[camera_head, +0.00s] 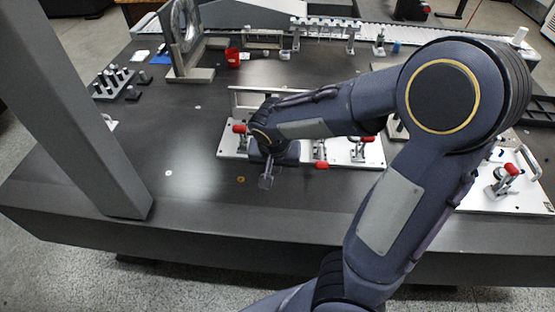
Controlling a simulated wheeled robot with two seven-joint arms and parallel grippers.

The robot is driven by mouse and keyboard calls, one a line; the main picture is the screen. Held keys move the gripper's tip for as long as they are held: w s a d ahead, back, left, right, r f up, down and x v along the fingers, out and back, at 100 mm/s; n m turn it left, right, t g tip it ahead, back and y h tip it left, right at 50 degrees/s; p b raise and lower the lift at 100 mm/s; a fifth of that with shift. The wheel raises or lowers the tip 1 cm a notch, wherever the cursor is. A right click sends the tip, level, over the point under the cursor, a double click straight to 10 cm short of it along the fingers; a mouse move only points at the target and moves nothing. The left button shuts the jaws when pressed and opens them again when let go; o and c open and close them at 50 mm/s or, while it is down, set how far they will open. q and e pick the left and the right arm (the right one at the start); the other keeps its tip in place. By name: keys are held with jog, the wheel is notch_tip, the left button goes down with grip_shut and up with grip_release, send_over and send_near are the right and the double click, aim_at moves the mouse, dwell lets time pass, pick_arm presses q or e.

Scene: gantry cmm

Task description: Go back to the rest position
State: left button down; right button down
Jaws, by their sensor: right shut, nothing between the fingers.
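My right arm comes in from the bottom right and reaches across to the middle of the table. My right gripper (266,181) points down in front of a white fixture plate (232,148). It is small in the picture, and its fingers look closed with nothing held. The arm hides part of the fixture plate and the table behind it. My left gripper does not show.
The dark table (190,205) has a grey gantry column (85,110) at left. Red-handled clamps (359,147) stand on the plate. A second white plate (480,198) lies at right. A ring fixture (187,55), red cup (232,57) and pin block (113,80) stand behind. The front left tabletop is clear.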

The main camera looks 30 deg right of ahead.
jog(key=shift+s+a+r, duration=0.2)
jog(key=shift+s, duration=0.05)
jog(key=s+a+r+n+t+y, duration=0.1)
jog(key=s+a+r+n+y, duration=0.2)
jog(key=s, duration=0.4)
jog(key=s+a+r+n+t+y, duration=0.2)
jog(key=s+a+r+n, duration=0.1)
jog(key=s, duration=0.4)
notch_tip(320, 180, up, 2)
jog(key=shift+s+a+y+p, duration=0.35)
jog(key=shift+a+y+p, duration=0.05)
jog(key=shift+a, duration=0.1)
